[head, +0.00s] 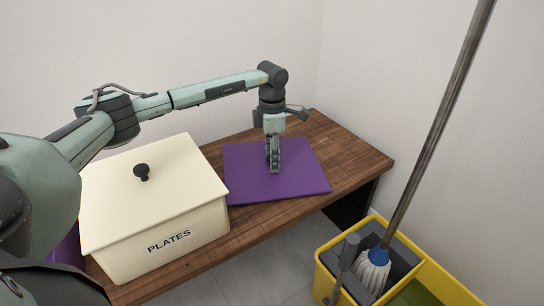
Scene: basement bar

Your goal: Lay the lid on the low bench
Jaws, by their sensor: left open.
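The cream lid (165,195) with a black knob (141,172) lies on top of a cream box (190,240) labelled PLATES. The box stands on the left part of the low wooden bench (355,160). A flat purple mat (305,183) lies on the bench to the right of the box. My left gripper (273,168) points down over the mat, to the right of the lid and apart from it. It is open with nothing visible in it. Whether its fingertips touch the mat is hard to tell. My right gripper is not in view.
A yellow mop bucket (325,282) with a mop (375,268) stands on the floor right of the bench, its long handle (440,125) leaning up to the right. White walls close off the back. The mat's top is clear except under my gripper.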

